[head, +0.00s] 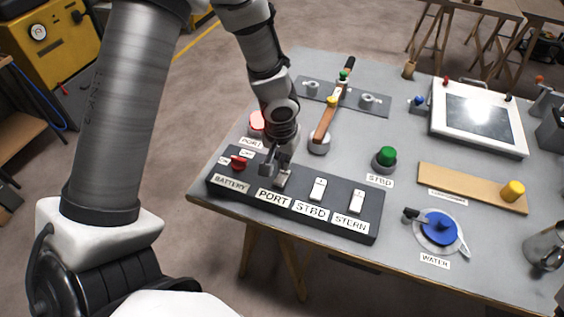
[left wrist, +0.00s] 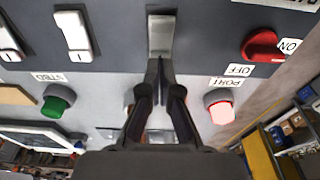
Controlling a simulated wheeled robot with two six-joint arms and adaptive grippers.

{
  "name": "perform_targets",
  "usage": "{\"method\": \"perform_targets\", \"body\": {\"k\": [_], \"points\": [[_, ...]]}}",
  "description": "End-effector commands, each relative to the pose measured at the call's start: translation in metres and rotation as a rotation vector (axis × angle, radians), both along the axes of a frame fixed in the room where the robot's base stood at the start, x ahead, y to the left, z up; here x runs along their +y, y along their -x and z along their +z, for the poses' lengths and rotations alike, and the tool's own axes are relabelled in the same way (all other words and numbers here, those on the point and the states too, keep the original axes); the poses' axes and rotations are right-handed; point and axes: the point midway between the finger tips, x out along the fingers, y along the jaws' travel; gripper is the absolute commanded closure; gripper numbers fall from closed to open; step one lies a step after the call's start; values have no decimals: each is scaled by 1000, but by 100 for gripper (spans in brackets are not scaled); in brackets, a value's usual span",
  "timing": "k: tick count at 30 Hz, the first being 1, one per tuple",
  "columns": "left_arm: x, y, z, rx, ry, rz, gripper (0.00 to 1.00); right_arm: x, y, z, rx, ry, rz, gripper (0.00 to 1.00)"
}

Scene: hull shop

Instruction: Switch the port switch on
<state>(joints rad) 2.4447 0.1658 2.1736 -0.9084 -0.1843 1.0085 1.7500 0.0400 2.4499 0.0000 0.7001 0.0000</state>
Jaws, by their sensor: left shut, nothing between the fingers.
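The port switch (head: 283,179) is a pale rocker on the dark switch panel (head: 311,217), above the PORT label. My left gripper (head: 269,170) is shut and empty, with its fingertips over this switch and partly hiding it. In the left wrist view the shut fingertips (left wrist: 158,66) overlap the near end of the port switch (left wrist: 162,35). I cannot tell whether they touch it, or which way the rocker is tipped. A red lamp (head: 257,122) labelled PORT, behind the panel, looks bright. My right gripper is out of view.
The STBD switch (head: 318,189) and STERN switch (head: 356,201) stand to the right on the panel. A red BATTERY knob (head: 239,162) is to the left. Behind stand a lever with a tan handle (head: 326,120) and a green STBD lamp (head: 385,157). A blue WATER valve (head: 440,227) is at right.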

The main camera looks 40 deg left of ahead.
Motion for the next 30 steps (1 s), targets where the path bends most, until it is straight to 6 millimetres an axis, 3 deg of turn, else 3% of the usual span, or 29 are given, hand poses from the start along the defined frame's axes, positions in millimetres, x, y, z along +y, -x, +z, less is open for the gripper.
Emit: {"method": "perform_targets", "body": {"k": [1,14,30], "points": [[0,0,10,0,0,0,100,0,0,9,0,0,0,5],[0,0,49,0,1,0,100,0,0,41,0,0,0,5],[0,0,50,0,1,0,100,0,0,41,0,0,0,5]]}}
